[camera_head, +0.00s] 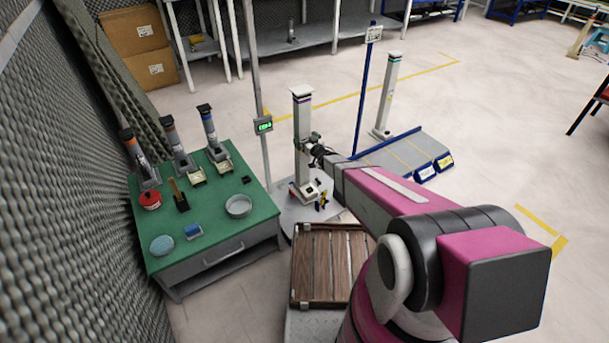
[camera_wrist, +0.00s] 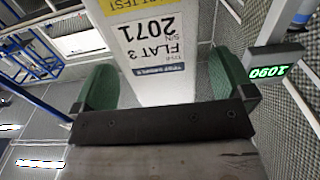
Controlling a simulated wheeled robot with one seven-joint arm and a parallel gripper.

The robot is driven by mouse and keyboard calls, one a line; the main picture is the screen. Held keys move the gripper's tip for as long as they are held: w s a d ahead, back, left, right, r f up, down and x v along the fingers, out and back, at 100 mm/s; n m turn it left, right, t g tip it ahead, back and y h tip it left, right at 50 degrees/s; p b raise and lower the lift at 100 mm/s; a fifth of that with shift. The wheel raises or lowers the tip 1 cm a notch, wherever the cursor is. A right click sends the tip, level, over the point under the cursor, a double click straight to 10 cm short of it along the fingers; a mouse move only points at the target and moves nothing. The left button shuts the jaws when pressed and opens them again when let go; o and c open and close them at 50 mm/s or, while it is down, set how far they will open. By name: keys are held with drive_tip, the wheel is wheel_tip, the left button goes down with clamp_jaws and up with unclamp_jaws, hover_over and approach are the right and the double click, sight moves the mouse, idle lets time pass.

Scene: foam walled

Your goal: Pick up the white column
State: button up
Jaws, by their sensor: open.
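In the wrist view the column (camera_wrist: 160,85) shows printed labels with "FLAT 3" and "2071", upside down. My gripper (camera_head: 311,146) is at the column's upper-middle part in the head view. In the wrist view the green-padded fingers of my gripper (camera_wrist: 164,88) are apart, one on each side of the column, with small gaps showing. How deep the column sits between them I cannot tell. My arm hides part of the platform.
A green-topped table (camera_head: 220,235) with several small columns and tools is on the left. A display post (camera_head: 263,125) stands close to the column. A second white column (camera_head: 387,95) stands behind a grey ramp (camera_head: 405,150). A wooden slatted pallet (camera_head: 330,262) is in front.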

drive_tip(key=shift+w+a, duration=0.25)
drive_tip(key=shift+w, duration=0.25)
drive_tip(key=c, duration=1.7)
drive_tip(key=shift+r, duration=0.1)
clamp_jaws()
drive_tip(key=shift+r, duration=0.15)
